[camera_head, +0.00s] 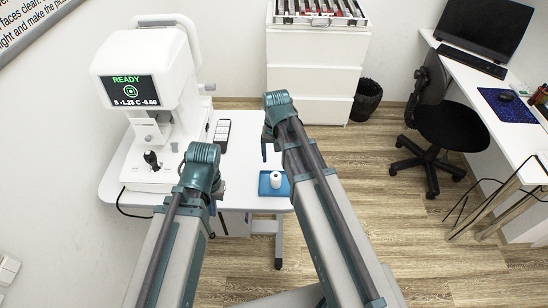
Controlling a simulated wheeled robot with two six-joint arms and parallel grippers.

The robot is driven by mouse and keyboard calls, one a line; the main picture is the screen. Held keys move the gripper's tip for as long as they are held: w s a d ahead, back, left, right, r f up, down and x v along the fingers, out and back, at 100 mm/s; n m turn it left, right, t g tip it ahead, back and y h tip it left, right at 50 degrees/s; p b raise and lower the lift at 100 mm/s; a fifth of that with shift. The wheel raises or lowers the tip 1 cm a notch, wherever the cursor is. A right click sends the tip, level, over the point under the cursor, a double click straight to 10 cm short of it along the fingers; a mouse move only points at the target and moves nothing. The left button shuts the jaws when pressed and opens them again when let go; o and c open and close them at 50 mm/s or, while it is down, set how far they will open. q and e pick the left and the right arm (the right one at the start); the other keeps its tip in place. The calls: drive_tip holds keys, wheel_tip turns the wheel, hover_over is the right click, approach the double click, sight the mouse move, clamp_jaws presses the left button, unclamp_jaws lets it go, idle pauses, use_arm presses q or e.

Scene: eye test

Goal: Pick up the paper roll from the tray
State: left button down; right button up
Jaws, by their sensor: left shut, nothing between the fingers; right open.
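The paper roll (275,180) is small and white, and stands on the blue tray (264,187) at the front right of the white table. My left gripper (219,190) is at the end of the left arm, over the table to the left of the tray; it is small and partly hidden by its own arm, shut and empty. My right gripper (264,150) shows above the tray in the picture, apart from the roll. It is open with nothing in it.
A white eye-test machine (150,75) with a lit screen stands on the table's left. A drawer cabinet (315,65), bin (366,97), black chair (440,125) and desk (480,95) stand beyond. Open floor lies right.

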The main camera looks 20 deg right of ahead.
sight(276, 176)
wheel_tip(276, 176, down, 10)
drive_tip(key=b, duration=1)
drive_tip(key=c, duration=1)
drive_tip(key=shift+o, duration=0.2)
drive_tip(key=shift+r+p, duration=2.05)
drive_tip(key=shift+p, duration=0.15)
